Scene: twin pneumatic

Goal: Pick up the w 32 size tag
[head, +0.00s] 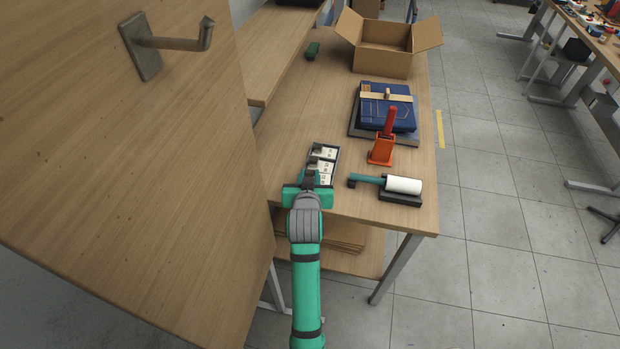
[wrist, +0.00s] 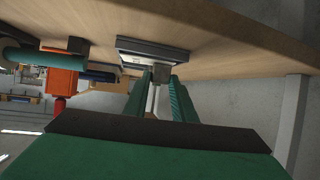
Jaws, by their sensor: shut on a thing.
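A small tray (head: 334,155) with compartments of white size tags (head: 325,167) lies on the wooden table near its front left part. The print on the tags is too small to read, so I cannot tell which is w 32. My gripper (head: 311,178) is at the near end of the tray. In the wrist view, my gripper (wrist: 162,80) has its fingers close together with a thin pale piece between them, right by the tray (wrist: 150,47). It is shut on that piece, which looks like a tag. The fingers partly hide the tray's near compartments.
A white roll on a dark holder (head: 403,187) and an orange tool (head: 382,148) stand right of the tray. Folded blue jeans (head: 398,115) and an open carton (head: 385,62) are farther back. A wooden panel with a hook (head: 165,42) rises at left.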

